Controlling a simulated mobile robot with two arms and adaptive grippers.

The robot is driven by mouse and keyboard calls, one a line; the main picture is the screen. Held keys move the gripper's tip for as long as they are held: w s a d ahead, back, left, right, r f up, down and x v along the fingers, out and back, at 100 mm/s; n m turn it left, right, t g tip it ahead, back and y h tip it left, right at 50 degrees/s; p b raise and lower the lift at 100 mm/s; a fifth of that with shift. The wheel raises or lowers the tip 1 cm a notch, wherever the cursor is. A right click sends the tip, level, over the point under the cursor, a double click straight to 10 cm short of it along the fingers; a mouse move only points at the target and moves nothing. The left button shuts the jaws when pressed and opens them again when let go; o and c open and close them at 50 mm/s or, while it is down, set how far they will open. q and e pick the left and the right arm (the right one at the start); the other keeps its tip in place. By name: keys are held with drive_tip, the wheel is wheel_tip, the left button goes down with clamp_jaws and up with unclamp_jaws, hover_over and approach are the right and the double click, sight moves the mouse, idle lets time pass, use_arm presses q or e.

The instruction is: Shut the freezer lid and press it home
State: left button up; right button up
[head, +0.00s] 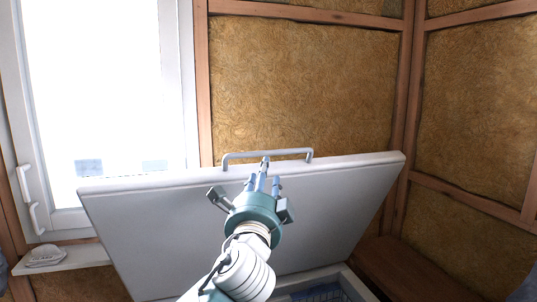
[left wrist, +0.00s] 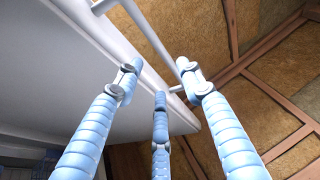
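The white freezer lid (head: 140,220) stands raised and tilted, its underside facing me. Its grey bar handle (head: 235,156) is on the top edge. The freezer body (head: 352,282) shows only partly below, with a bluish interior. My left gripper (head: 263,180) is in front of the lid, its fingers pointing up toward the top edge near the handle. In the left wrist view its fingers (left wrist: 160,82) are spread with nothing held between them, close to the lid edge (left wrist: 150,72) and handle (left wrist: 135,20). Whether they touch the lid is unclear. My right gripper is not in view.
A bright window (head: 95,90) with a white frame is at the left, with a sill (head: 85,258) holding a small pale object (head: 45,256). Wooden studs and exposed insulation (head: 300,90) stand behind the lid. A brown wooden ledge (head: 400,270) is at the right.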

sight(268, 155)
use_arm(q)
drive_tip(key=shift+p+x, duration=2.4)
drive_tip(key=shift+x, duration=3.05)
clamp_jaws()
